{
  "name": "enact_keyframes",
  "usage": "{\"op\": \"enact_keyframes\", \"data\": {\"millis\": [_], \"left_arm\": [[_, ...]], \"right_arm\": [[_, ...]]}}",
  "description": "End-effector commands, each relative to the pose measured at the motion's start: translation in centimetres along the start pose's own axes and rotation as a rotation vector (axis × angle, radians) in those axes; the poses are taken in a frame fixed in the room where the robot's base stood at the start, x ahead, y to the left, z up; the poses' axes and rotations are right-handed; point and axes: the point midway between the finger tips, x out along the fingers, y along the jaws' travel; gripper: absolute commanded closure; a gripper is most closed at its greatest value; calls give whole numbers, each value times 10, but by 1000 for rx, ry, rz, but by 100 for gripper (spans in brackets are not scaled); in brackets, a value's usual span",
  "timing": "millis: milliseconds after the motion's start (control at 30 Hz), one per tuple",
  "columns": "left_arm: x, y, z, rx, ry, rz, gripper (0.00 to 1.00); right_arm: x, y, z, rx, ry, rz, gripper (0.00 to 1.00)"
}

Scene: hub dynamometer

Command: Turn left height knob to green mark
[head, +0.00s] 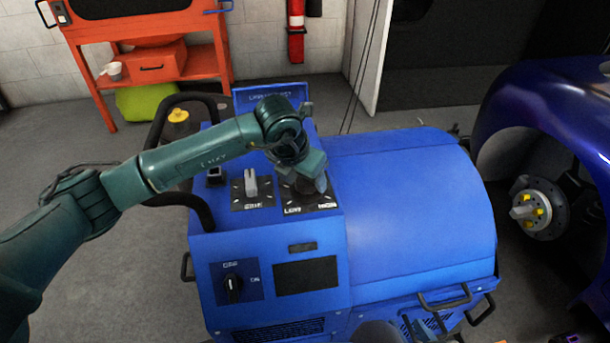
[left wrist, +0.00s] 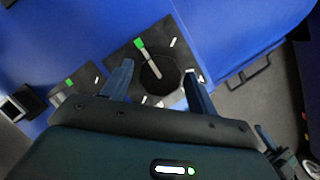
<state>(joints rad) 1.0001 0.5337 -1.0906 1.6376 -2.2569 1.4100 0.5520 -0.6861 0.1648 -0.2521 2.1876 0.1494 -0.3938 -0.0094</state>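A dark round knob (left wrist: 160,80) with a pale pointer line sits on a black plate (left wrist: 125,58) marked LOW and HIGH, on the blue machine's top. In the left wrist view the pointer line runs toward a green mark (left wrist: 140,43) on the plate. My left gripper (head: 312,175) is above this knob, fingers apart on either side of it; it also shows in the left wrist view (left wrist: 158,72). I cannot tell whether the fingers touch it. In the head view the gripper hides most of the knob. A second plate (head: 253,204) to its left carries a grey knob (head: 251,184). My right gripper is not in view.
The blue machine (head: 415,190) has a front switch (head: 233,288), a dark screen (head: 306,274) and a dark handle bar (head: 190,198) at its left. A blue car (head: 550,110) with an exposed hub (head: 530,211) stands at right. An orange bench (head: 140,60) is behind.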

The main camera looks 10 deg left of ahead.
Motion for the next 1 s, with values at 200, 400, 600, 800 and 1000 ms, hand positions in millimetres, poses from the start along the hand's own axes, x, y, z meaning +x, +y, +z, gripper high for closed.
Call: {"op": "enact_keyframes", "data": {"millis": [200, 400, 600, 800, 1000], "left_arm": [[1, 0, -1, 1, 2, 0, 34], [-6, 0, 0, 2, 1, 0, 34], [-42, 0, 0, 2, -2, 0, 34], [-87, 0, 0, 3, -2, 1, 34], [-119, 0, 0, 1, -1, 1, 34]], "right_arm": [[0, 0, 0, 0, -1, 0, 64], [0, 0, 1, 0, -1, 0, 64], [0, 0, 1, 1, -1, 0, 64], [1, 0, 2, 2, -1, -1, 64], [1, 0, 2, 3, 0, -1, 64]]}}
